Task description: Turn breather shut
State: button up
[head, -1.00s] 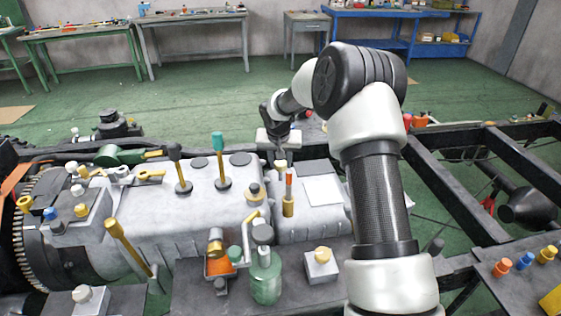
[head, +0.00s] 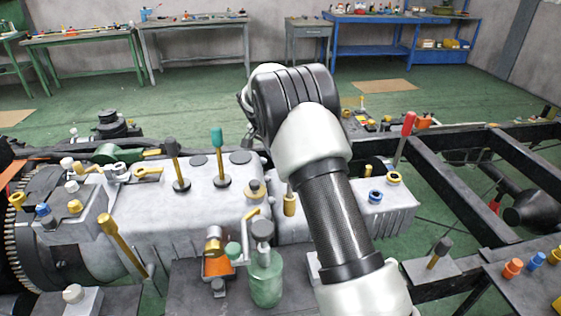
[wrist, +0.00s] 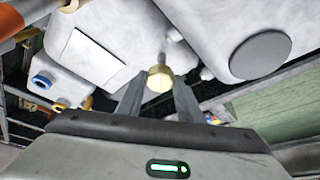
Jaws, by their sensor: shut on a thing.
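In the wrist view a small brass-coloured knob on a grey stem, which looks like the breather (wrist: 159,80), stands on the pale grey housing (wrist: 125,35). My gripper (wrist: 158,86) has its two fingers on either side of the knob and is shut on it. The knob's turn position cannot be read. In the head view my own arm hides the gripper and the knob. The big pale gearbox casing (head: 205,205) lies left of my arm.
A blue ring fitting (head: 376,197) and a yellow one (head: 394,177) sit right of my arm. A black lever (head: 174,160), a teal-topped lever (head: 218,150) and a green bottle (head: 265,275) stand left. A red handle (head: 406,130) rises near the dark frame rails (head: 450,190).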

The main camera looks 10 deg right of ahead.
jog(key=m+p, duration=0.1)
jog(key=m, duration=0.1)
jog(key=m+g+p, duration=0.1)
jog(key=m, duration=0.1)
jog(key=shift+w+a+r+m+g+h, duration=0.1)
jog(key=shift+w+r+m+g+h, duration=0.1)
jog(key=shift+m+g+h, duration=0.15)
jog(key=shift+w+f+m+g+p, duration=0.15)
jog(key=shift+m+g+p, duration=0.7)
jog(key=shift+m+p, duration=1.25)
jog(key=shift+m, duration=0.25)
jog(key=o, duration=1.1)
jog(key=shift+c, duration=0.2)
